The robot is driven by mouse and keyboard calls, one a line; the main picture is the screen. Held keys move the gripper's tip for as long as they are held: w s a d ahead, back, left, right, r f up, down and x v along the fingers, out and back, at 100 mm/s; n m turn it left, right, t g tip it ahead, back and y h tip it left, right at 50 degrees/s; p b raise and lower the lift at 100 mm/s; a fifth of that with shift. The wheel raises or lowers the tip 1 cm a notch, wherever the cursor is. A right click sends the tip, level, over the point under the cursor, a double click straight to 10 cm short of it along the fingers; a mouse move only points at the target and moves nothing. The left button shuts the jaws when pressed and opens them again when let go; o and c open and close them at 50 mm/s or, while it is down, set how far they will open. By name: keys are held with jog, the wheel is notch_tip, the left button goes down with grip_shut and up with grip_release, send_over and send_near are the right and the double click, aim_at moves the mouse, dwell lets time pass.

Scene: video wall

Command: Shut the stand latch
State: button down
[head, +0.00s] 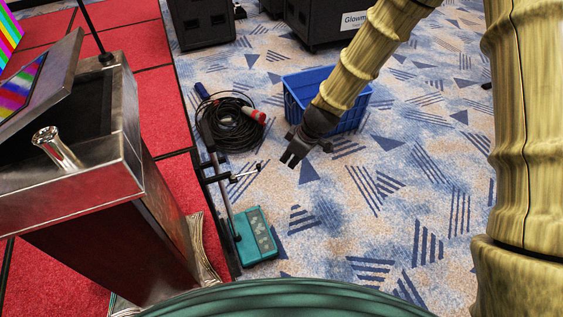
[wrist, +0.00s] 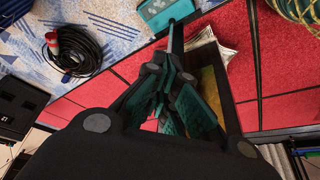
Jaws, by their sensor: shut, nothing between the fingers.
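A stand with a teal base (head: 256,238) and a thin grey pole (head: 226,194) stands on the carpet beside the red stage edge. A small dark crosspiece with a knob-like end (head: 258,167) sticks out to the right partway up the pole; it may be the latch, but its state is too small to tell. My gripper (head: 289,160) is shut and empty, pointing down, to the right of this crosspiece and apart from it in the picture. In the wrist view the teal base (wrist: 166,12) shows at the top, and my fingers hide much of the stand.
A lectern (head: 75,170) stands at the left on the red stage. A coiled black cable (head: 228,122) lies behind the stand, and a blue crate (head: 350,108) stands behind my gripper. Black cases (head: 205,20) are at the back. Carpet at the right is clear.

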jog(key=w+a+f+p, duration=0.1)
jog(key=w+a+f, duration=0.3)
jog(key=f, duration=0.5)
jog(key=shift+a+p, duration=0.4)
jog(key=shift+a, duration=0.7)
jog(key=shift+w, duration=0.15)
jog(key=shift+w+n, duration=0.25)
jog(key=shift+n, duration=0.15)
